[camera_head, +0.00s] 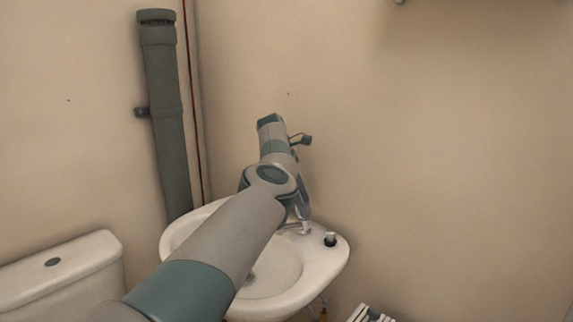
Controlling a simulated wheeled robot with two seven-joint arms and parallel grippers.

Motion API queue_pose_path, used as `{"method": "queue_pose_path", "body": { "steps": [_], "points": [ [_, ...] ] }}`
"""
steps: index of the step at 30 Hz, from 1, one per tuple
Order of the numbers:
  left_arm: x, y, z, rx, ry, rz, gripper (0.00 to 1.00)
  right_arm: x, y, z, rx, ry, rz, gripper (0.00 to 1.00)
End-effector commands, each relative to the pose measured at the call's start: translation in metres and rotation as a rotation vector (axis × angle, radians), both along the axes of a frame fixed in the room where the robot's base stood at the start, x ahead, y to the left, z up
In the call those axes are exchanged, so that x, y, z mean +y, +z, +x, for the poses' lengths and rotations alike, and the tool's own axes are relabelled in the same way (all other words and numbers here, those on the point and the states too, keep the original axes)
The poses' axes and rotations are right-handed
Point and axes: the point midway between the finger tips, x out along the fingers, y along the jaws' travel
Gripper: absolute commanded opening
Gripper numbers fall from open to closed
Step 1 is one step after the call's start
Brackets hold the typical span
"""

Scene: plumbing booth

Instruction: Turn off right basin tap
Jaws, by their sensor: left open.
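The white basin (335,262) is fixed in the corner against the wall. The right basin tap (330,239) is a short knob with a pale top and dark base on the basin's back right rim. A chrome fitting (300,228), apparently the spout, stands left of it. My left arm reaches across the basin and hides much of its left and middle. My left gripper (302,208) is open, pointing down at the back rim, above and left of the right tap. It overlaps the chrome fitting in view, so I cannot tell whether they touch. My right gripper is out of view.
A white toilet cistern (75,272) stands at the lower left. A thick grey pipe (168,120) runs down the left wall. The wall area right of the basin is clear.

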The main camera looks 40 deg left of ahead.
Motion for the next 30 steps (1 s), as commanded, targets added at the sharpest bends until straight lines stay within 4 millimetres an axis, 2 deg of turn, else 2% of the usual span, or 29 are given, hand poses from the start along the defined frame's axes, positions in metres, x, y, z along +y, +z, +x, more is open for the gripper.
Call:
{"method": "queue_pose_path", "body": {
  "steps": [8, 12, 15, 24, 30],
  "points": [
    [0.017, 0.047, -0.009, -0.004, 0.0, 0.0, 0.56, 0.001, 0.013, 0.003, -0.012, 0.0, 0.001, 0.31],
    [0.028, 0.075, -0.014, -0.004, -0.001, 0.001, 0.56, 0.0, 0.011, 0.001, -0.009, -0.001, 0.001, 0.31],
    [0.034, 0.094, -0.018, -0.004, -0.001, 0.001, 0.56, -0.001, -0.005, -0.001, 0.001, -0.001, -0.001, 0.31],
    [0.043, 0.12, -0.023, -0.001, 0.0, 0.0, 0.56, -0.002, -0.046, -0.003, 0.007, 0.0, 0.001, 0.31],
    [0.046, 0.129, -0.025, 0.0, 0.001, 0.0, 0.56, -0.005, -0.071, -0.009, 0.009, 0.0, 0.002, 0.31]
  ]
}}
